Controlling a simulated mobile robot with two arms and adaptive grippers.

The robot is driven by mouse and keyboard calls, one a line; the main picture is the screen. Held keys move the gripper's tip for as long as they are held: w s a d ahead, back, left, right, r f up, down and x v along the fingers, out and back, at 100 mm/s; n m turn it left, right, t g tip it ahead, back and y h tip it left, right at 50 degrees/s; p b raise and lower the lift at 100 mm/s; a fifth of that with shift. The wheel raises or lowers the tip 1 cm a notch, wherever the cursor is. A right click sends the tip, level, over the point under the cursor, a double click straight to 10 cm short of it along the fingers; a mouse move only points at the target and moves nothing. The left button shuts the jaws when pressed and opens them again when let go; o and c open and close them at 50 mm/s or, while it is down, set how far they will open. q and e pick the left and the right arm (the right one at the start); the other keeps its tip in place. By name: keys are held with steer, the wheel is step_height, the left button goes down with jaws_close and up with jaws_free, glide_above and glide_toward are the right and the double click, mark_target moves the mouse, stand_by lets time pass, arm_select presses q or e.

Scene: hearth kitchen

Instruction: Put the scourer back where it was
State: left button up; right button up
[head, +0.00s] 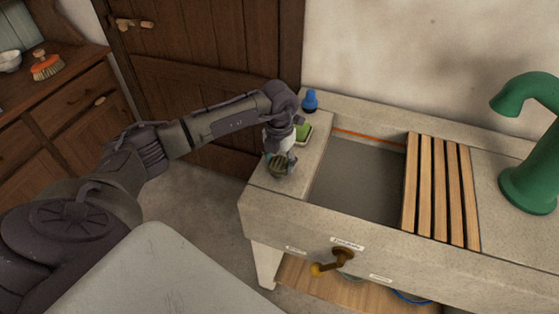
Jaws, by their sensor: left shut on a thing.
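My left gripper (280,165) points down over the left ledge of the stone sink (262,207). It is shut on a small grey-brown rounded thing, which looks like the scourer (281,168). The fingers partly cover it, and I cannot tell whether it touches the ledge. A green block (303,130), like a sponge in a pale dish, sits just behind the gripper and is partly hidden by my wrist. My right gripper is not in view.
A blue bottle (310,100) stands at the sink's back left corner. The grey basin (358,180) is open, with a slatted wooden rack (442,190) across its right side. A green tap (530,150) stands at right. An orange brush (47,66) lies on the left dresser.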

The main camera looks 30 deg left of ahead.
mark_target(280, 161)
arm_select(q)
steer(key=shift+f, duration=0.3)
steer(key=shift+f, duration=0.1)
steer(key=o, duration=1.1)
steer(key=shift+r, duration=0.6)
step_height(280, 161, up, 11)
steer(key=b, duration=0.2)
